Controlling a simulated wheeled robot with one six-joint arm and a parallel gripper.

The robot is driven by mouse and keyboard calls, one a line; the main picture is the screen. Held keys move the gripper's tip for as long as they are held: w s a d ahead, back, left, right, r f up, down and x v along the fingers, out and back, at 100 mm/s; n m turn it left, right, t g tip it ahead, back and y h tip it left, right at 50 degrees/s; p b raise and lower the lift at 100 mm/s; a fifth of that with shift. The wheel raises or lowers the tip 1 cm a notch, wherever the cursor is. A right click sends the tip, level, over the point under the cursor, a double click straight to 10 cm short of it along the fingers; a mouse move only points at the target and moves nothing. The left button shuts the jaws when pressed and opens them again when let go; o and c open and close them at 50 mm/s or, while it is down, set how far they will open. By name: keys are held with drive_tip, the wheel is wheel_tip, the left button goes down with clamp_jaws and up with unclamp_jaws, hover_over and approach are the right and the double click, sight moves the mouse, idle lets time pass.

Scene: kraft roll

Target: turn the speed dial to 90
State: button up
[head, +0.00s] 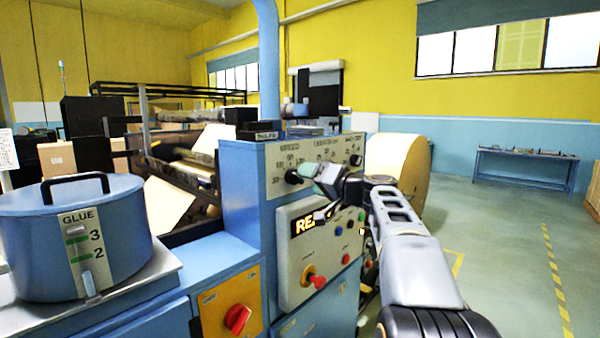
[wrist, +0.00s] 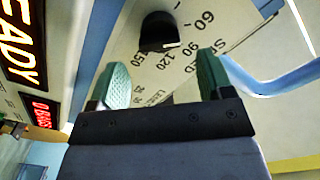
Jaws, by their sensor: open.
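The speed dial is a black knob (wrist: 158,30) on a pale panel, with 60, 90, 120 and 150 printed around it and SPEED beside them. A pale mark shows on the knob's lower right edge, roughly on the 90 side; its exact reading is unclear. In the head view a black knob (head: 293,177) sits at the panel's left, just left of my gripper (head: 318,176). In the wrist view my gripper (wrist: 163,75) is open, its two green pads apart and empty. The knob lies beyond the fingertips, roughly in line with the gap, not between the pads.
A second knob (head: 355,160) is at the panel's right. Below, a control box (head: 300,250) carries a lit READY display, buttons and a red-and-yellow switch (head: 314,276). A blue glue pot (head: 35,240) stands left. A blue curved bar (wrist: 275,84) passes right of my gripper.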

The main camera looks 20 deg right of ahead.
sight(300, 178)
drive_tip(key=shift+p+x, duration=0.6)
drive_tip(key=shift+x, duration=1.75)
drive_tip(key=shift+s, duration=0.1)
drive_tip(key=c, duration=0.9)
drive_tip(key=shift+m, duration=0.3)
drive_tip(key=m+b, duration=0.1)
drive_tip(key=m, duration=0.2)
drive_tip(key=shift+f+m, duration=0.15)
drive_tip(key=shift+m, duration=2.35)
